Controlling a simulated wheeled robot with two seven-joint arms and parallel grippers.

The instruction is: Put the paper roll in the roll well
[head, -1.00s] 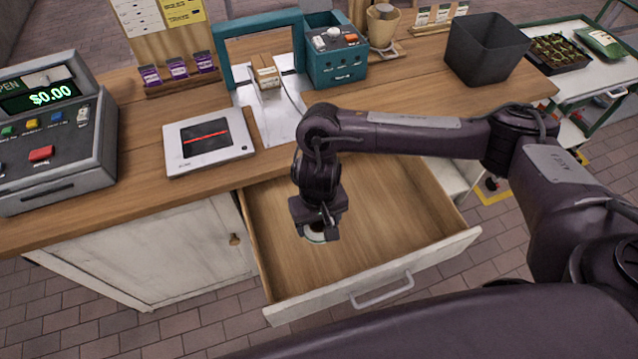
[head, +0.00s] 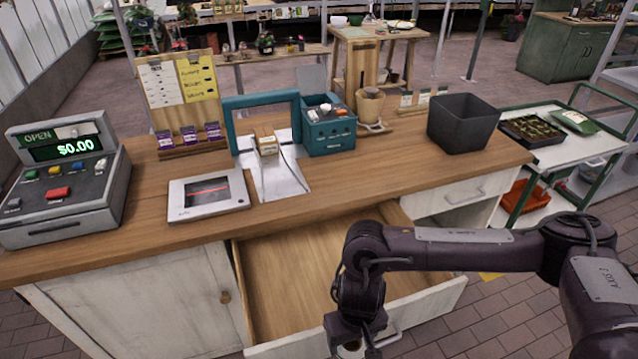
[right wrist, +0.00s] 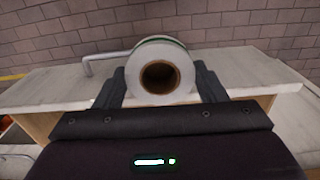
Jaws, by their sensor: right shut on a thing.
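My right gripper (right wrist: 160,92) is shut on the paper roll (right wrist: 137,78), a white roll with a brown cardboard core. The roll's open end faces the wrist camera, with a finger on each side. In the head view the gripper (head: 358,346) hangs low by the open drawer's front, at the bottom edge, and mostly hides the roll. A teal machine (head: 330,138) with buttons stands on the counter, far beyond the gripper, with a grey panel raised behind it. I cannot clearly make out the roll well. My left gripper is out of view.
The open wooden drawer (head: 285,280) is empty where visible. On the counter (head: 370,190) are a cash register (head: 65,190), a flat scanner (head: 208,194), a teal frame (head: 232,128) and a dark bin (head: 465,125). The right front of the counter is bare.

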